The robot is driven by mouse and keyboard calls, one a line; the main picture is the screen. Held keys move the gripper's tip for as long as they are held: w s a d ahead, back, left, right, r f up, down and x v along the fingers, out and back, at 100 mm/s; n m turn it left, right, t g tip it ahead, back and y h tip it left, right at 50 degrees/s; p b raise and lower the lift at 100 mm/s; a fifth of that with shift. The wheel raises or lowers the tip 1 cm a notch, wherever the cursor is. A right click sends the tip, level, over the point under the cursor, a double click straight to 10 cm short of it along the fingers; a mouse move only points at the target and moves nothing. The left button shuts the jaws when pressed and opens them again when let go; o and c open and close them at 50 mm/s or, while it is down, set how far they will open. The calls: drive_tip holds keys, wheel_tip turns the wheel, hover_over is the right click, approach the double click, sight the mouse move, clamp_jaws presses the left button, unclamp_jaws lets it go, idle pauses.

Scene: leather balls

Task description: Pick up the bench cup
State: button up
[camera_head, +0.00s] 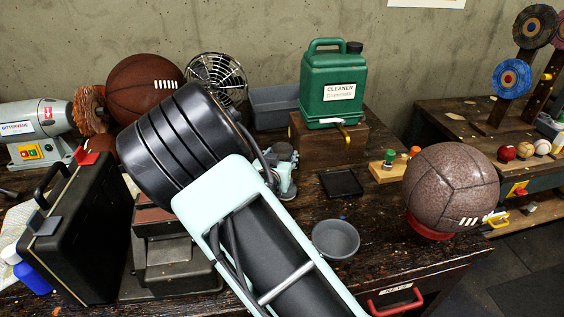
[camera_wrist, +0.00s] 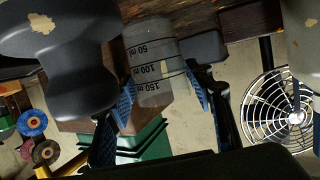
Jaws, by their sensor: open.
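The bench cup is most likely the clear measuring cup (camera_wrist: 150,62) with black millilitre marks in the wrist view, where it appears upside down. My gripper (camera_wrist: 161,99) is open, with a blue-padded finger on either side of the cup. The left pad looks close to its wall; I cannot tell whether either pad touches. In the head view my arm covers the gripper, and I cannot make out the cup there.
A green cleaner can (camera_head: 333,85) stands on a wooden block (camera_head: 322,147) behind. A wire fan (camera_head: 217,78) is at the back. A grey bowl (camera_head: 336,239), a black tray (camera_head: 341,183) and a brown ball (camera_head: 451,187) lie to the right. A black case (camera_head: 78,235) stands left.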

drive_tip(key=shift+c, duration=0.4)
drive_tip(key=c, duration=0.7)
